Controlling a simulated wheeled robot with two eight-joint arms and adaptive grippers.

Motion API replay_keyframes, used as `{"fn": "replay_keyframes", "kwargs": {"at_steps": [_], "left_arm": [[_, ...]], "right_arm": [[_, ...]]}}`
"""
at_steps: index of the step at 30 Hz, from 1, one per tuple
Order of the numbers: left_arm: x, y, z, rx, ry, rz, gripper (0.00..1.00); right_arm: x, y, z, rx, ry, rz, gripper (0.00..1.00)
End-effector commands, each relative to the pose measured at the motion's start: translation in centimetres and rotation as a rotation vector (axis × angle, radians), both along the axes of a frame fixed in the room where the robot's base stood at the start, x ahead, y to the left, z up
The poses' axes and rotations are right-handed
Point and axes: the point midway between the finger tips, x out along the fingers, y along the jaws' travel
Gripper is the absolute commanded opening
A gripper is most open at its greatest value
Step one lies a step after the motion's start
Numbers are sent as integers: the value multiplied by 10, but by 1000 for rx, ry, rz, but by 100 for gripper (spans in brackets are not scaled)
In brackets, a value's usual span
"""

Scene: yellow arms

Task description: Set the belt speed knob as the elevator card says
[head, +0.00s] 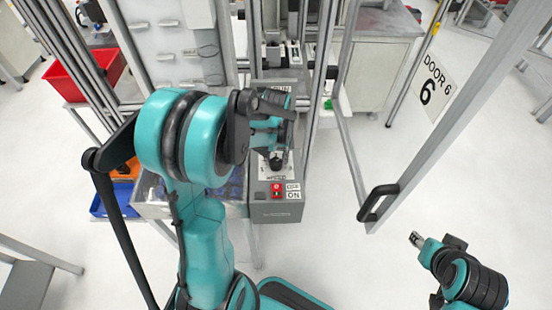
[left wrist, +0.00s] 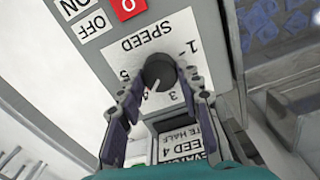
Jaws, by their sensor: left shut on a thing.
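The dark round speed knob (left wrist: 159,72) sits on the grey control box's white dial plate (left wrist: 150,50), marked SPEED. My left gripper (left wrist: 160,82) is shut on it, a finger on each side. The knob's pale pointer line aims down and left in the left wrist view, between the 3 and the 5; the fingers partly cover the scale. The card (left wrist: 185,145) below reads upside down, with "SPEED 4" legible and other text cut off. In the head view my left gripper (head: 272,150) is over the control box (head: 278,210). My right gripper (head: 417,239) hangs apart at lower right.
A red switch (head: 276,190) with ON/OFF labels is near the knob. Metal frame posts stand beside the box. An open door with a black handle (head: 377,203) is at right.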

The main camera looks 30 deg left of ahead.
Motion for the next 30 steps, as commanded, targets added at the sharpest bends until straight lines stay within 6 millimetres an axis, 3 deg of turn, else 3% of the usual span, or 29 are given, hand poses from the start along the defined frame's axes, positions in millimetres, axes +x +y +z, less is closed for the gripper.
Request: {"fn": "replay_keyframes", "kwargs": {"at_steps": [7, 8, 9, 10, 21, 25, 30], "left_arm": [[0, 0, 0, 0, 1, -1, 6], [0, 0, 0, 0, 1, -1, 43], [0, 0, 0, 0, 1, -1, 53], [0, 0, 0, 0, 1, -1, 56], [0, 0, 6, 0, 0, -1, 56], [0, 0, 25, 0, 0, -1, 56], [-1, 0, 63, 0, 0, -1, 56]], "right_arm": [[0, 0, 0, 0, 0, 0, 40], [0, 0, 0, 0, 0, 0, 40], [0, 0, 0, 0, 0, 0, 40], [0, 0, 0, 0, 0, 0, 40], [0, 0, 0, 0, 0, 0, 40], [0, 0, 0, 0, 0, 0, 40], [0, 0, 0, 0, 0, 0, 40]]}}
